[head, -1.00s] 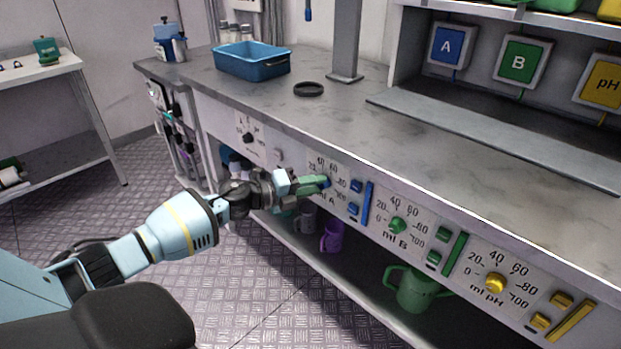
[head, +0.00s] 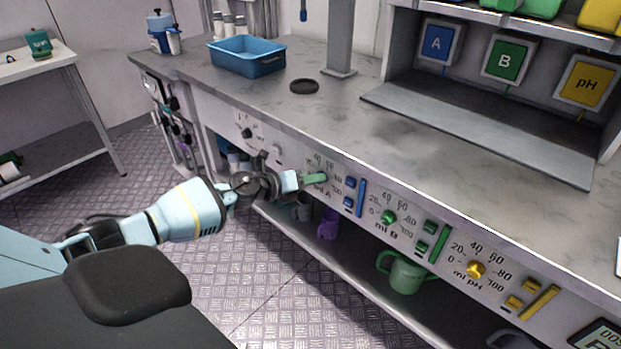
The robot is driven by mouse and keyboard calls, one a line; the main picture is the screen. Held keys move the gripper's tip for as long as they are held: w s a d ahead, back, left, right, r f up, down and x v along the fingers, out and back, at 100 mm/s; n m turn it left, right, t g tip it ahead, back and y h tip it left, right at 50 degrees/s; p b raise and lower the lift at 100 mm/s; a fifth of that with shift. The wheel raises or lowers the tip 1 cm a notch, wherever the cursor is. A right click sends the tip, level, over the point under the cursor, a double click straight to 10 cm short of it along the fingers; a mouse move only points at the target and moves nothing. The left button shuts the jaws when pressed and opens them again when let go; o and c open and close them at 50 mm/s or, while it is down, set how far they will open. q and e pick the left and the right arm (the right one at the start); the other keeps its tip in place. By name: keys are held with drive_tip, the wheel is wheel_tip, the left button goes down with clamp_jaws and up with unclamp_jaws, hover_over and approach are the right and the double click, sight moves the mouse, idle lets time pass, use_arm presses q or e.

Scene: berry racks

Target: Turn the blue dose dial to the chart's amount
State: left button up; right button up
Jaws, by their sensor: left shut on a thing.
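My left gripper (head: 320,179) reaches in from the left to the "ml A" dial panel (head: 322,160) on the front of the bench. Its fingers are shut at the dial's place, on the blue dial. The gripper covers the dial, so its pointer cannot be read. The upper scale marks show above the fingers. My right gripper is not in view. No dose chart can be made out.
Blue buttons (head: 350,183) and a blue bar (head: 361,198) sit right of the dial. A green dial (head: 389,217) and a yellow dial (head: 475,269) follow along the panel. A green jug (head: 404,275) stands on the shelf below. A display (head: 599,337) is cut off at lower right.

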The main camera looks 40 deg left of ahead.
use_arm(q)
drive_tip(key=o, duration=1)
drive_tip(key=shift+c, duration=0.2)
drive_tip(key=v, duration=0.7)
drive_tip(key=shift+s, duration=0.35)
drive_tip(key=shift+r, duration=0.1)
